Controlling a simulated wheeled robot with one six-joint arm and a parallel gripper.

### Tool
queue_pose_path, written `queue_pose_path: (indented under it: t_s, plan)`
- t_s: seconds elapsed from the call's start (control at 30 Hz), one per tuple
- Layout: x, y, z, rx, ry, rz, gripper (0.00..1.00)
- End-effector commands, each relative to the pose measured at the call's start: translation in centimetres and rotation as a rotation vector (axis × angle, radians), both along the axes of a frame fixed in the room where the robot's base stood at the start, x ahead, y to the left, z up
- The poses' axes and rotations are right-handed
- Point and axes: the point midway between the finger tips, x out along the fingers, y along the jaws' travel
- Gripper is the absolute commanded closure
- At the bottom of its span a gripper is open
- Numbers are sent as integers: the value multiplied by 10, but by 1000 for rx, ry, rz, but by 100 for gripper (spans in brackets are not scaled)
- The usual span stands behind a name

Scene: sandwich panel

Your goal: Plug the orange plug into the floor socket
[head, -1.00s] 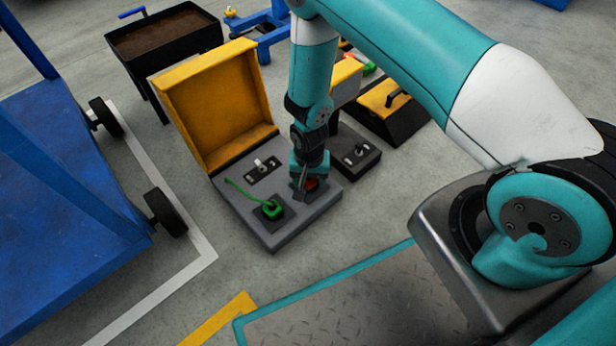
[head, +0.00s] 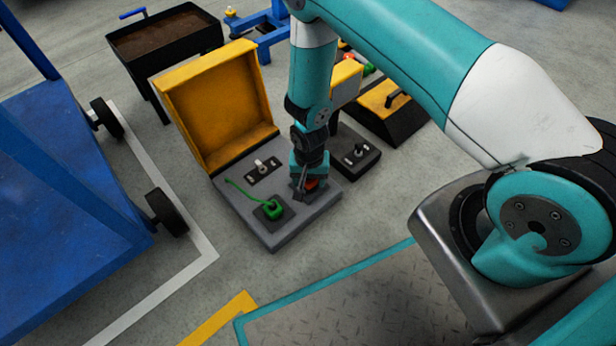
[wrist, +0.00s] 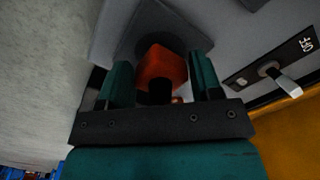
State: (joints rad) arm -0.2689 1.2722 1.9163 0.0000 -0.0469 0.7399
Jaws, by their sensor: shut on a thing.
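My gripper (head: 306,187) points down over the right part of the grey floor panel (head: 283,236). It is shut on the orange plug (wrist: 160,66), which sits between the two teal fingers in the wrist view. In the head view only a small patch of the orange plug (head: 313,183) shows beside the fingers. A dark square socket plate (wrist: 165,20) lies right beyond the plug in the wrist view. The plug's lower end is hidden, so I cannot tell whether it is inside the socket.
A green plug (head: 272,209) with a green cable stands in the panel's front-left socket. A switch (head: 261,166) marked OFF in the wrist view is behind it. The open yellow lid (head: 215,105) rises behind. A dark switch box (head: 358,155) stands right; a blue cart (head: 70,220) is left.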

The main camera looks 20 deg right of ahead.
Motion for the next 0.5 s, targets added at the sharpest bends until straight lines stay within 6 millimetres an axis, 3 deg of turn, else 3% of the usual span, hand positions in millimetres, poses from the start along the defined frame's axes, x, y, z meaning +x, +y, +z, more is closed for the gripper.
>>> queue_pose_path:
  t_s: [0.5]
  plan:
    - [0,0,-5,0,0,0,62]
